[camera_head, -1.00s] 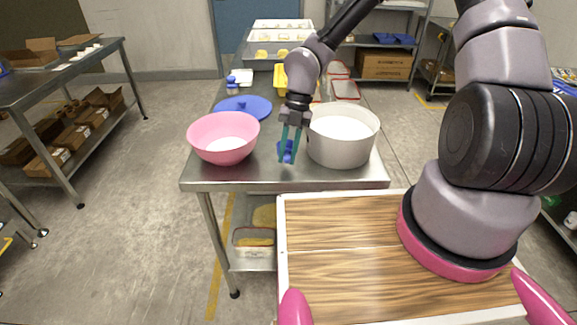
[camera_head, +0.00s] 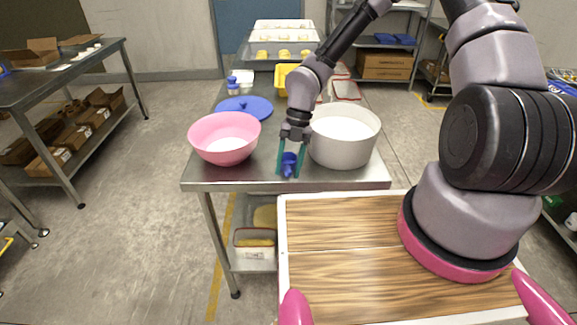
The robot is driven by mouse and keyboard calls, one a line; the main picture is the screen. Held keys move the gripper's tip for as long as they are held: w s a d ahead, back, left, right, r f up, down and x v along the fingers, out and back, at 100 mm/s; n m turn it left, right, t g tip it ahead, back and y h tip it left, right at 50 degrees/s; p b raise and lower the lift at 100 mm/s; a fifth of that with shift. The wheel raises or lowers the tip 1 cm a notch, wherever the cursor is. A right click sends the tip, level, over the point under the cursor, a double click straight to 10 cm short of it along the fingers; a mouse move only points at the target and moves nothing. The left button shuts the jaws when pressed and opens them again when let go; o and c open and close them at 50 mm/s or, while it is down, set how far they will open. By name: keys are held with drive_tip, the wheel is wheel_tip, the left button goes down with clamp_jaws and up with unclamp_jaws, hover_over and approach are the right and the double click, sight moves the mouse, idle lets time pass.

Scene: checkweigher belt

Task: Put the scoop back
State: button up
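The blue scoop (camera_head: 289,166) is between the teal fingers of my gripper (camera_head: 290,167), near the front edge of the steel table (camera_head: 230,182). The fingers stand on either side of it and appear to grip it. I cannot tell whether the scoop touches the tabletop. The large pale pot (camera_head: 342,152), with white contents, stands close to the right of my gripper. The pink bowl (camera_head: 226,156), also with something white inside, stands to its left.
A blue round lid (camera_head: 247,106) lies behind the bowl. A blue-topped container (camera_head: 233,86) and a yellow bin (camera_head: 281,78) stand farther back, before trays of pale pieces (camera_head: 280,54). A wooden-topped surface (camera_head: 340,260) is in front.

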drive_tip(key=shift+r, duration=0.1)
drive_tip(key=v, duration=1.2)
drive_tip(key=s+d+r+m+t+h, duration=0.1)
drive_tip(key=d+r+m+t+h, duration=0.3)
drive_tip(key=d+r+m, duration=1.35)
drive_tip(key=s+r+m+t+y, duration=0.1)
drive_tip(key=s+r+m+t, duration=0.2)
drive_tip(key=m, duration=0.7)
drive_tip(key=s+d+r+m+t+y, duration=0.1)
drive_tip(key=s+r+m+t+y, duration=0.1)
drive_tip(key=s+r+m+t, duration=0.2)
drive_tip(key=s+r+m, duration=0.3)
drive_tip(key=r+m, duration=0.4)
drive_tip(key=r, duration=0.1)
drive_tip(key=shift+d+y, duration=0.3)
drive_tip(key=shift+d, duration=0.05)
